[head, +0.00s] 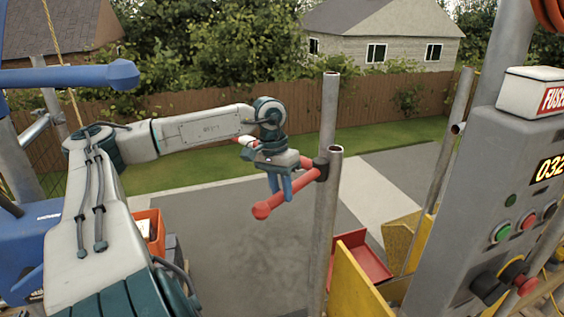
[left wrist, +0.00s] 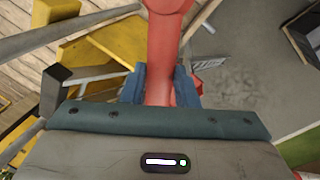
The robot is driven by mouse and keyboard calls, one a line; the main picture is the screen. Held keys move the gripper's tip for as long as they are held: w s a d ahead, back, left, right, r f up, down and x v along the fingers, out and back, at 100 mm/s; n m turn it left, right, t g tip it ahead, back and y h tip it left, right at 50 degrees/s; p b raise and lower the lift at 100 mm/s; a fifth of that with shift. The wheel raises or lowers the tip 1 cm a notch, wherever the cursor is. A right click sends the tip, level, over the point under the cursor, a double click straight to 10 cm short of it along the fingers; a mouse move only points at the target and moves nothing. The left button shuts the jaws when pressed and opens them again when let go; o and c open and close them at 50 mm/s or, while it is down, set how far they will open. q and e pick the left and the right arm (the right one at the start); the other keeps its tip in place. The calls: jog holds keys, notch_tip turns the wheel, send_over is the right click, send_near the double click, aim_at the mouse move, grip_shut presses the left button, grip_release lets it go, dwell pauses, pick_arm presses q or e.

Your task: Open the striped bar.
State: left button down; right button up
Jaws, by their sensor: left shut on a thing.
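A red bar (head: 301,188) with a rounded end runs from a dark bracket on a grey upright post out to the left and toward me. I cannot make out stripes on it. My left gripper (head: 281,187) has its blue fingers around the bar, between the rounded end and the bracket. In the left wrist view, the bar (left wrist: 166,35) passes between the blue fingers of that gripper (left wrist: 160,85), which is shut on it. The gripper body hides part of the bar. My right gripper does not show.
The grey post (head: 326,225) stands right of the gripper. A grey control panel (head: 470,200) with buttons is at the right. A red tray (head: 360,258) and yellow panels (head: 358,285) lie below. A blue bar (head: 80,75) juts in at upper left. Paving below is open.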

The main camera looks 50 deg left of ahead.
pick_arm(q)
jog(key=shift+s+d+f, duration=0.1)
jog(key=shift+s+f, duration=0.05)
jog(key=shift+f, duration=0.05)
